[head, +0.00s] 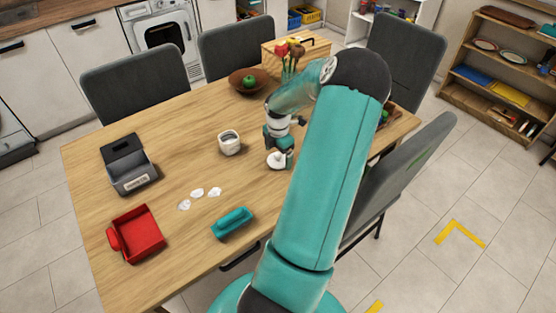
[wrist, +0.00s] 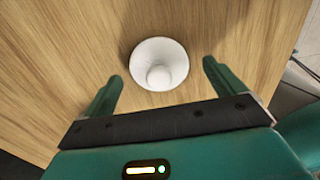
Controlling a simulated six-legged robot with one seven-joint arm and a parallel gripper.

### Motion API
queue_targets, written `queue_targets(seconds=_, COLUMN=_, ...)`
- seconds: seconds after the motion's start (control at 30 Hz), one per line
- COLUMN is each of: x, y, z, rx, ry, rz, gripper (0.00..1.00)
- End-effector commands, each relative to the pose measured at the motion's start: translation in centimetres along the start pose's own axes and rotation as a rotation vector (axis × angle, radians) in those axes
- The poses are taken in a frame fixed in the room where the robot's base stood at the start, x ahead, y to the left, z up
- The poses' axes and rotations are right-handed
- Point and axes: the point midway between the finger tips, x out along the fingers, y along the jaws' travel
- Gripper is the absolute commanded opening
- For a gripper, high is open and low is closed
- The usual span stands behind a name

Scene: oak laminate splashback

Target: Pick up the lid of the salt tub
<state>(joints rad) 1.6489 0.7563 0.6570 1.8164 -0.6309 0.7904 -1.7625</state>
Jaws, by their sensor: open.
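The lid (head: 277,160) is a white round disc with a knob on top, lying on the wooden table. In the wrist view the lid (wrist: 159,63) shows from above, just ahead of and between the two fingertips. My gripper (wrist: 162,79) is open and empty, with one green finger to each side of the lid; I see no contact. In the head view my gripper (head: 280,152) is over the lid and partly covers it. A white tub (head: 230,143), open at the top, stands on the table to the left of my gripper.
A grey box (head: 128,165), a red bin (head: 136,234), white pieces (head: 197,193) and a teal tray (head: 232,223) lie left and front. Chairs surround the table.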

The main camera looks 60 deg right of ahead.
Motion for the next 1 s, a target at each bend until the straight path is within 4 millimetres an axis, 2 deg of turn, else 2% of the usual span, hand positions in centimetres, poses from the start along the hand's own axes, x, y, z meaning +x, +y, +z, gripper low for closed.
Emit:
queue_targets(seconds=0.1, x=0.79, y=0.12, z=-0.01, rx=0.001, ry=0.0, rz=0.001, gripper=0.95)
queue_targets(seconds=0.3, x=0.8, y=0.1, z=0.02, rx=0.001, ry=-0.001, rz=0.001, gripper=0.95)
queue_targets(seconds=0.5, x=0.78, y=0.09, z=0.02, rx=0.001, ry=-0.001, rz=0.001, gripper=0.55)
queue_targets(seconds=0.57, x=0.78, y=0.08, z=0.02, rx=0.001, ry=-0.001, rz=0.001, gripper=0.47)
queue_targets(seconds=0.87, x=0.63, y=0.09, z=0.04, rx=0.001, ry=-0.001, rz=0.001, gripper=0.47)
queue_targets(seconds=1.0, x=-0.14, y=0.09, z=0.08, rx=0.001, ry=-0.002, rz=0.001, gripper=0.47)
